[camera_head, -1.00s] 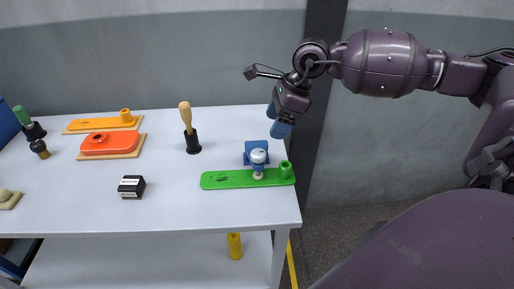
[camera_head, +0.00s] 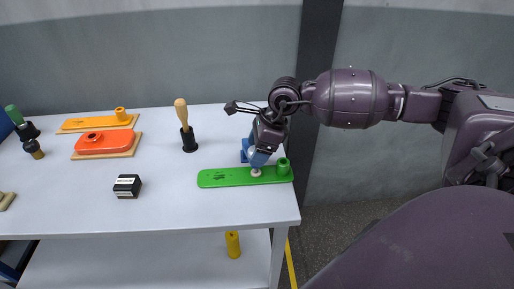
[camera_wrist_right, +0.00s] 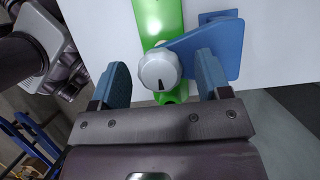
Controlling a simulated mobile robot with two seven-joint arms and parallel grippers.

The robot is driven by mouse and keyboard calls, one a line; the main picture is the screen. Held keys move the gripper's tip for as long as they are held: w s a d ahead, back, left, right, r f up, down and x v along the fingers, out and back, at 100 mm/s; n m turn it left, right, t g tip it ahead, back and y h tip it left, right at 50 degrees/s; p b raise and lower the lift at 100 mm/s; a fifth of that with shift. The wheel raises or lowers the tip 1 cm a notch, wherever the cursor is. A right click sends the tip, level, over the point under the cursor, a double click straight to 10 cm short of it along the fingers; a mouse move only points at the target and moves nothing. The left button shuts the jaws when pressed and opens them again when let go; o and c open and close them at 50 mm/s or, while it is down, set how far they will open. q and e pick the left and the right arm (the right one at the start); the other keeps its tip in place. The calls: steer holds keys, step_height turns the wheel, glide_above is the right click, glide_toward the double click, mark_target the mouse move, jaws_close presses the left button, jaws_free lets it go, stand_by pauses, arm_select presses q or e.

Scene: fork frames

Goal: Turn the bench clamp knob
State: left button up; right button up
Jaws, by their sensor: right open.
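The bench clamp's knob (camera_wrist_right: 160,70) is grey-white with a ridged rim in the right wrist view. Its blue bracket (camera_wrist_right: 222,47) is beside it, and the green plate (camera_wrist_right: 155,18) runs behind it. In the head view the green plate (camera_head: 222,177) lies along the table's front right, and the knob is mostly hidden by my gripper. My right gripper (camera_wrist_right: 161,63) is open, with one blue finger on each side of the knob. A gap shows on the left; contact on the right I cannot tell. My left gripper is in neither view.
A wooden-handled tool (camera_head: 182,112) stands in a black holder (camera_head: 189,143) behind and left of the plate. A small black box (camera_head: 127,186), an orange piece (camera_head: 104,144) and a yellow-orange strip (camera_head: 90,123) lie farther left. The table's right edge is close to the clamp.

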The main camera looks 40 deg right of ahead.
steer(key=c, duration=0.9)
steer(key=shift+m+t+p, duration=0.3)
steer(key=shift+m, duration=0.5)
steer(key=o, duration=0.9)
steer(key=v, duration=1)
steer(key=shift+r+p, duration=0.4)
steer(key=shift+r, duration=0.05)
